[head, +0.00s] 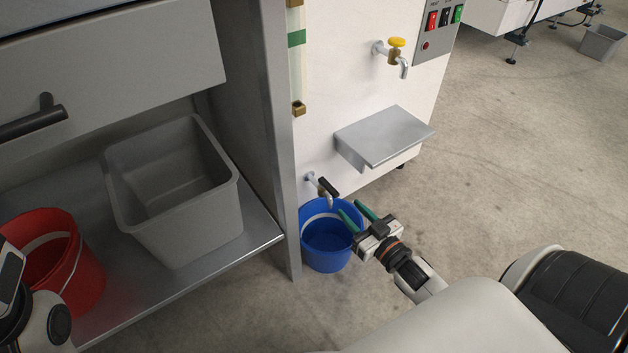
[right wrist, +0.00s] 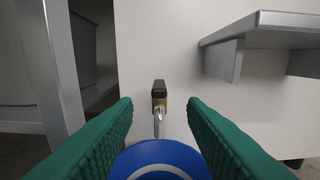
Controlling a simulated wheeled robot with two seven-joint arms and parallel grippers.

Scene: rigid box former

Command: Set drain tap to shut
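The drain tap (head: 329,188) sticks out low on the white machine panel, above a blue bucket (head: 328,246). It has a black lever on a brass body and a metal spout pointing down. In the right wrist view the drain tap (right wrist: 159,96) is centred ahead, its black lever seen nearly end-on. My right gripper (head: 349,207) is open, with green fingers pointing at the tap. The tap shows between the fingertips but farther off, and I see no contact. Of my left arm only a part shows at the lower left; its fingers are out of view.
A grey metal shelf (head: 385,136) juts out above and right of the drain tap. A yellow-handled tap (head: 396,45) sits higher up. A steel cabinet post (head: 263,130) stands close on the left. A grey bin (head: 178,189) and red bucket (head: 58,262) rest on the cabinet's lower shelf.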

